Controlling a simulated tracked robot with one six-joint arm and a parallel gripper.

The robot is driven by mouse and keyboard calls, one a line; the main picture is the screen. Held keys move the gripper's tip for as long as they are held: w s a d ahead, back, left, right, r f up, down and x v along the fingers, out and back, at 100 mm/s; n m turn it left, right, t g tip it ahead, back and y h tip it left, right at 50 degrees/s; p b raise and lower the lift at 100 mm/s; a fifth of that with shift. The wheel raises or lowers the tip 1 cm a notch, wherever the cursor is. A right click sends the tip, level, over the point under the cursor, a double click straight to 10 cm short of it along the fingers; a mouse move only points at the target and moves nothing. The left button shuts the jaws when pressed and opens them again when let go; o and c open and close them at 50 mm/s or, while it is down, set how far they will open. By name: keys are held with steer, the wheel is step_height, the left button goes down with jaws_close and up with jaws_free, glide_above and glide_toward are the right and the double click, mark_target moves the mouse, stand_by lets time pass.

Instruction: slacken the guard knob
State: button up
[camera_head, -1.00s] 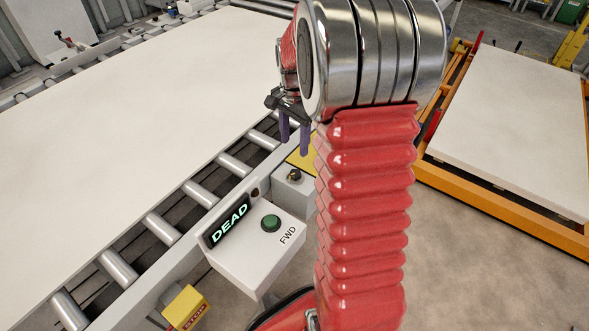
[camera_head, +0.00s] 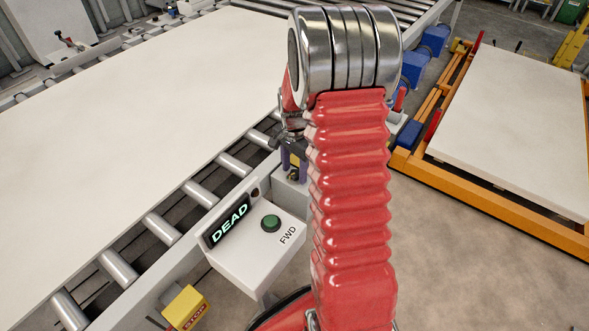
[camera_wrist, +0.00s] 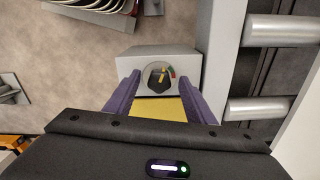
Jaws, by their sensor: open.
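The guard knob (camera_wrist: 158,80) is a dark round knob with a yellow pointer, on the face of a small grey box (camera_wrist: 150,60) in the wrist view. Its pointer points up and slightly right, and red and green marks sit at its upper right. My gripper (camera_wrist: 160,78) is open, with one purple finger on each side of the knob in this view. I cannot tell whether either finger touches it. In the head view, my gripper (camera_head: 294,170) is low over the grey box beside the roller conveyor, and my arm and fingers mostly hide the knob.
A grey control box (camera_head: 245,265) with a green FWD button (camera_head: 271,223) and a display (camera_head: 229,221) reading DEAD stands just in front. The conveyor rollers (camera_head: 164,229) with a large pale board (camera_head: 120,120) lie at left. A yellow stop box (camera_head: 185,307) is at the front.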

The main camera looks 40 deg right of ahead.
steer(key=shift+c, duration=0.5)
steer(key=c, duration=1)
steer(key=shift+o, duration=0.2)
steer(key=shift+n, duration=0.3)
steer(key=n, duration=0.3)
steer(key=shift+d+n, duration=0.1)
steer(key=shift+n, duration=1.8)
steer(key=o, duration=1.1)
steer(key=shift+c, duration=0.2)
